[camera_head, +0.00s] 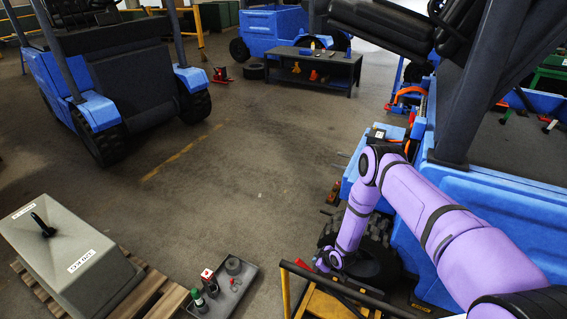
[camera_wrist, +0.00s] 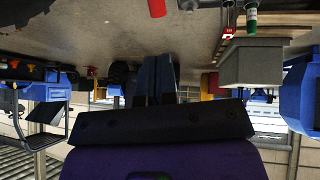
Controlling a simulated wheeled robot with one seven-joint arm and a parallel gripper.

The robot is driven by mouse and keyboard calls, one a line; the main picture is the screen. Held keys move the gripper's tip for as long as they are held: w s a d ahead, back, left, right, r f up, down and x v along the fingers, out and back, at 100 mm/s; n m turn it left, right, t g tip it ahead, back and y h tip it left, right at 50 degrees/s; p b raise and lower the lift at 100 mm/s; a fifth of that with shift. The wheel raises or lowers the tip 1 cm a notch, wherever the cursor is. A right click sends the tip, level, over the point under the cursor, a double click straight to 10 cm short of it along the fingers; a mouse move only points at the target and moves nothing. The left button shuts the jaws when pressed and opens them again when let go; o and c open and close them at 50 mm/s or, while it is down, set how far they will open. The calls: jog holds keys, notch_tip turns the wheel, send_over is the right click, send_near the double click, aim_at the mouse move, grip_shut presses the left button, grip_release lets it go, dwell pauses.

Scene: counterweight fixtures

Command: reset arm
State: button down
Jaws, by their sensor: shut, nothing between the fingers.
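My purple arm reaches in from the lower right in the head view, bent at its elbow and pointing down. My gripper (camera_head: 323,263) hangs at the arm's lower end, beside the yellow and black railing; its fingertips are small and hard to make out there. In the wrist view the dark fingers of my gripper (camera_wrist: 154,78) lie together, shut, with nothing visible between them. The wrist view appears upside down, with the floor at the top.
A blue forklift (camera_head: 490,215) stands close on the right, beside my arm. A grey counterweight (camera_head: 65,250) sits on a wooden pallet (camera_head: 160,300) at lower left. A tray (camera_head: 240,290) holds bottles and small items. Open floor (camera_head: 230,180) lies in the middle.

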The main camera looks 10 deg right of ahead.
jog(key=w+d+r+h, duration=0.1)
jog(key=w+r, duration=0.3)
jog(key=r, duration=0.5)
jog(key=w+d+r+m, duration=0.15)
jog(key=w+r, duration=0.25)
jog(key=r, duration=0.4)
jog(key=w+d+r+h, duration=0.15)
jog(key=w+r, duration=0.25)
jog(key=r, duration=0.5)
jog(key=s+d+r+m+h, duration=0.1)
jog(key=s+d+r, duration=0.1)
jog(key=r, duration=1.2)
jog(key=s+d+r+m+h, duration=0.1)
jog(key=s+r+m, duration=0.1)
jog(key=r, duration=1.3)
jog(key=s+d+r+m, duration=0.2)
jog(key=s+r+m, duration=0.1)
jog(key=s+r, duration=1.5)
jog(key=s+r+m, duration=0.1)
jog(key=s+r, duration=0.3)
jog(key=s, duration=0.8)
jog(key=s+r+m, duration=0.2)
jog(key=s+r, duration=0.2)
jog(key=s, duration=0.9)
jog(key=shift+a+g, duration=0.3)
jog(key=shift+a, duration=0.15)
